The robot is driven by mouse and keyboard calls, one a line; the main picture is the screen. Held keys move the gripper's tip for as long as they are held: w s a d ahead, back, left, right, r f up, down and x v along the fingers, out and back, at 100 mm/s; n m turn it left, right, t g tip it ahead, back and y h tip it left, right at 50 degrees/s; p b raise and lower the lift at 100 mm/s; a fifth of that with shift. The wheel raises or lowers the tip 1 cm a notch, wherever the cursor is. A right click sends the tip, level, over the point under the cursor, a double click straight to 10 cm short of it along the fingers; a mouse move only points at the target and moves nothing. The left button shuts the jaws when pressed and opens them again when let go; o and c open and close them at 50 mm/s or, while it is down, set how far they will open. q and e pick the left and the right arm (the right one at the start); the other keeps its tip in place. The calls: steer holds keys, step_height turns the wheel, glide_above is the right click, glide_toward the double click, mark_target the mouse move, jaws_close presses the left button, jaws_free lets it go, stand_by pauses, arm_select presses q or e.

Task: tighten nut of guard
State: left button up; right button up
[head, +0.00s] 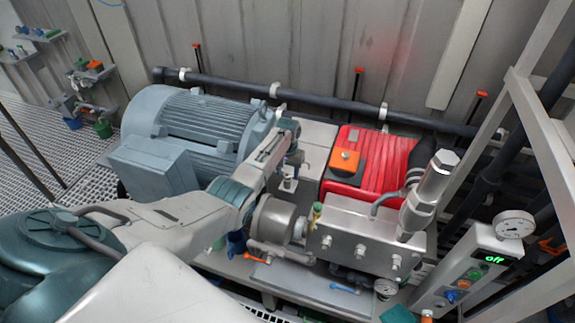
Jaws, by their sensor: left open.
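My left arm reaches in from the left across the front of the grey motor (205,125). My left gripper (291,160) is open at its end, between the motor and the red pump (380,165). A small pale bracket (288,184) shows just below the gripper; I cannot tell whether they touch. A grey rounded housing (275,220), which may be the guard, sits below the arm beside the steel pump block (365,235). The arm partly hides it. I cannot make out the nut. My right gripper is not in view.
A dark pipe (325,100) runs along the back wall. A control box with a green "off" display (494,258) and a gauge (514,224) stands at the right, by a pale frame (535,110). A blue-handled tool (344,287) lies in front of the pump block.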

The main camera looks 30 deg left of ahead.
mark_target(287, 175)
arm_select(q)
step_height(287, 175, up, 11)
steer(key=b, duration=0.2)
steer(key=shift+f, duration=0.2)
stand_by(0.4)
